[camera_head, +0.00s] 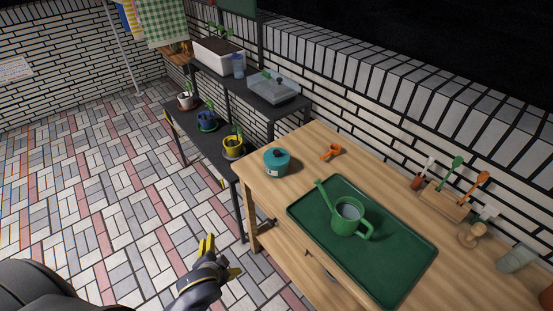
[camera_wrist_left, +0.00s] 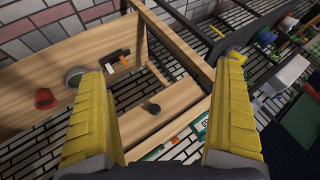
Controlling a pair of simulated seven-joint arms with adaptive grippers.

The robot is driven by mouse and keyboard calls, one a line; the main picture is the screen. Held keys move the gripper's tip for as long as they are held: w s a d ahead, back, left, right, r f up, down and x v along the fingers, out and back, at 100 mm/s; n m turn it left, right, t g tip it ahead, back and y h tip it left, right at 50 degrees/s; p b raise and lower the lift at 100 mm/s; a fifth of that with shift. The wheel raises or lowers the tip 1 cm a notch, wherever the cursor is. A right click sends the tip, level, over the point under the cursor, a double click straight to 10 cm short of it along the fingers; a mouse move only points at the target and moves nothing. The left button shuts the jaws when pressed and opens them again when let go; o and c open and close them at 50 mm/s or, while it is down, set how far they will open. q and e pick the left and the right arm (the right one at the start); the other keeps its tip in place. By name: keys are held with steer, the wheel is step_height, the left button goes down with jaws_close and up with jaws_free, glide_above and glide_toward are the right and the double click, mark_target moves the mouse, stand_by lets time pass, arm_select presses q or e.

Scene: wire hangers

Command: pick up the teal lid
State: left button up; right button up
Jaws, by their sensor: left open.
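A teal lid (camera_head: 277,154) sits on a round teal container (camera_head: 277,168) with a pale label, near the left end of the wooden table. My left gripper (camera_head: 220,260) is low in the head view, in front of the table and apart from the container. Its yellow fingers are spread, and nothing shows between them up close. In the left wrist view the open gripper (camera_wrist_left: 158,110) faces the wooden table frame; a teal patch by the right finger is too covered to identify. My right gripper is not in view.
A green tray (camera_head: 305,227) holding a green watering can (camera_head: 347,218) lies right of the container. An orange item (camera_head: 331,151) lies behind it. A dark shelf (camera_head: 202,137) with potted plants adjoins the table's left end. The tiled floor at left is clear.

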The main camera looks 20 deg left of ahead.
arm_select(q)
steer(key=w+d+r+t+h, duration=0.3)
steer(key=w+r+h, duration=0.2)
steer(key=w+r, duration=0.9)
steer(key=n+h, duration=0.2)
glide_toward(275, 156)
steer(key=x, duration=0.4)
steer(key=shift+d, duration=0.15)
steer(key=shift+x, duration=3.05)
steer(key=shift+c, duration=0.2)
steer(key=c, duration=0.7)
steer(key=shift+c, duration=0.6)
steer(key=shift+r, duration=0.15)
